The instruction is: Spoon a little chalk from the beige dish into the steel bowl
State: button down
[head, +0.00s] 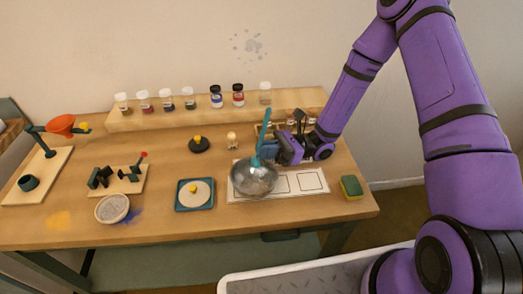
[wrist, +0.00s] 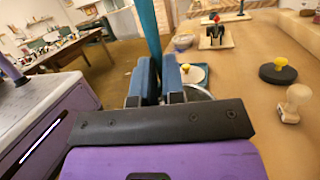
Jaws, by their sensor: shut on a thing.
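My gripper (head: 278,148) is shut on the upright teal handle of the spoon (head: 264,130). In the wrist view, the blue fingers (wrist: 156,82) close around the handle (wrist: 149,28). The spoon's lower end reaches down at the steel bowl (head: 240,185); its scoop is too small to make out, so I cannot tell whether it carries chalk. The bowl stands on the left part of a white marked sheet, and its rim (wrist: 203,91) shows behind the fingers in the wrist view. The beige dish (head: 112,219), with pale grey contents, sits near the table's front edge at left.
A teal square tray (head: 180,207) with a pale disc and yellow knob lies between dish and bowl. A black knobbed weight (head: 199,146) and a wooden stamp (head: 232,141) stand behind. A sponge (head: 351,188) lies at right. Jars line the back shelf (head: 150,121).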

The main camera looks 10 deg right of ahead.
jog(key=h, duration=0.2)
jog(key=a+r+h, duration=0.1)
jog(key=shift+s+a+n+t, duration=0.1)
jog(key=shift+s+n+t, duration=0.15)
jog(key=shift+n+t, duration=0.15)
jog(key=h, duration=0.2)
jog(key=a+t+h, duration=0.1)
jog(key=h, duration=0.1)
jog(key=s+a+r+n+h, duration=0.1)
jog(key=h, duration=0.1)
jog(key=shift+a+t, duration=0.1)
jog(key=shift+t, duration=0.2)
jog(key=shift+s+a+r+n+t+h, duration=0.2)
jog(key=shift+a+t+h, duration=0.25)
jog(key=shift+h, duration=0.8)
jog(key=shift+s+a+r+n+t+h, duration=0.2)
jog(key=shift+a+t+h, duration=0.3)
jog(key=shift+h, duration=0.7)
jog(key=shift+s+a+r+t+h, duration=0.1)
jog(key=shift+s+a+t+h, duration=0.25)
jog(key=shift+h, duration=0.9)
dwell(0.5)
jog(key=shift+w+a, duration=0.1)
jog(key=shift+a+t+h, duration=0.1)
jog(key=shift+t+h, duration=0.2)
jog(key=shift+h, duration=0.2)
